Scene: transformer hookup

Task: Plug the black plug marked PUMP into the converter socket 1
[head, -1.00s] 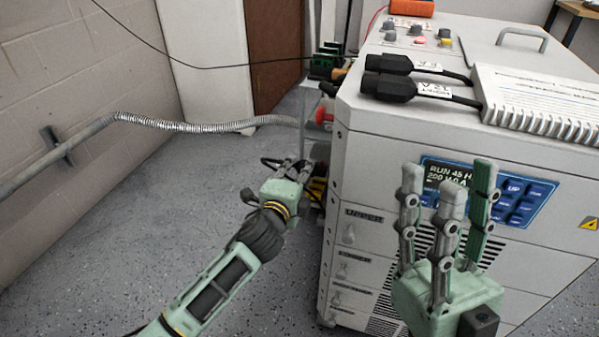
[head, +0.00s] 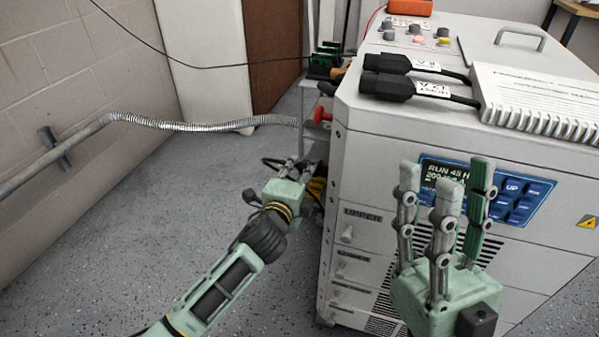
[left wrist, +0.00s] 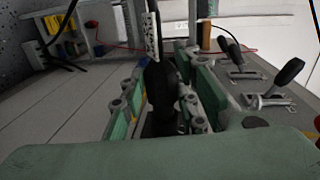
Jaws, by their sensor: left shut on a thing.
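My left gripper (head: 297,168) is low beside the left side of the grey cabinet, partly against its edge in the head view. In the left wrist view, my left gripper (left wrist: 165,88) is shut on a black plug (left wrist: 160,92) with a cable and a white tag (left wrist: 151,35). The tag's text is too small to read. My right gripper (head: 445,185) is raised in front of the cabinet's display, fingers apart and empty. I cannot make out socket 1 in either view.
The grey cabinet (head: 375,160) carries two other tagged black plugs (head: 388,86), a white ribbed box (head: 540,98) and knobs. Black-handled levers (left wrist: 288,75) stand at right in the wrist view. A metal conduit (head: 200,126) runs along the wall. The floor at left is clear.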

